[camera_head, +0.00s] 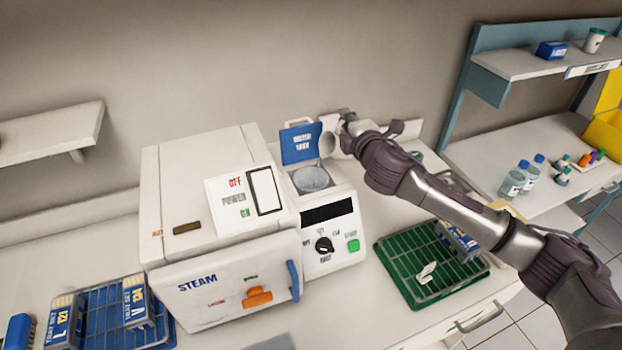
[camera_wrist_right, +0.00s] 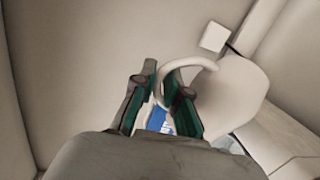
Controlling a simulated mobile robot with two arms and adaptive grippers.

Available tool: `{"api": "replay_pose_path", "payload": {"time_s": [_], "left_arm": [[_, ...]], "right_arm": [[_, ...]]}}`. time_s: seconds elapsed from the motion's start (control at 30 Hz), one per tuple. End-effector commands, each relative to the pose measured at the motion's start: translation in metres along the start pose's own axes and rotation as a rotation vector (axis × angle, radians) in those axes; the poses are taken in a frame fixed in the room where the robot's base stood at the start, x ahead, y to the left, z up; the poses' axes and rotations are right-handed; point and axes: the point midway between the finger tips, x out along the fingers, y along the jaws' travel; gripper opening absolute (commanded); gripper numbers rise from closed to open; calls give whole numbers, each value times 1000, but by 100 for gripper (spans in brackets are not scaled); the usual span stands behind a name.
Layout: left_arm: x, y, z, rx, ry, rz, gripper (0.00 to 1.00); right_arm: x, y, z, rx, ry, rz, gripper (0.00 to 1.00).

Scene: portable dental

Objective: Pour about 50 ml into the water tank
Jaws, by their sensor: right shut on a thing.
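The water tank (camera_head: 312,181) is a round grey-blue opening in the top of the white steam unit. Its blue lid (camera_head: 300,144) stands open behind it. My right gripper (camera_head: 345,128) is just right of the lid, above the back right of the tank. It is shut on the handle of a white jug (camera_head: 328,140), which looks tilted toward the tank. In the right wrist view, the gripper (camera_wrist_right: 165,92) closes on the looped handle, with the jug's body (camera_wrist_right: 240,88) to the right. I cannot make out a water stream or the jug's contents. My left gripper is out of view.
The steam unit's front door (camera_head: 225,285) and power panel (camera_head: 245,198) are left of the tank. A blue rack (camera_head: 100,300) is at lower left. Bottles (camera_head: 513,182) stand on the right-hand bench.

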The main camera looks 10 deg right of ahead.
Motion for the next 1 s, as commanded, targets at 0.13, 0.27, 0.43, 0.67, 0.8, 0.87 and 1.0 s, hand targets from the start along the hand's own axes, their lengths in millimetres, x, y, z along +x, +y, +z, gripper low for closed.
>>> {"api": "replay_pose_path", "payload": {"time_s": [0.13,0.27,0.43,0.67,0.8,0.87,1.0], "left_arm": [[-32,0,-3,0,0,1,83],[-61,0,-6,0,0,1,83],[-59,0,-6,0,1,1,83],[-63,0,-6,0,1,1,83],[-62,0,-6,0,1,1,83],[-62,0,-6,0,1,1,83],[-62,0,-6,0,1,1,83]], "right_arm": [[5,1,21,230,29,-67,0],[8,3,36,415,59,-120,0],[13,-12,41,495,77,-142,0],[19,-23,54,591,92,-173,0],[20,-26,56,621,100,-183,0],[20,-27,56,624,101,-184,0],[20,-26,56,623,101,-184,0]]}}
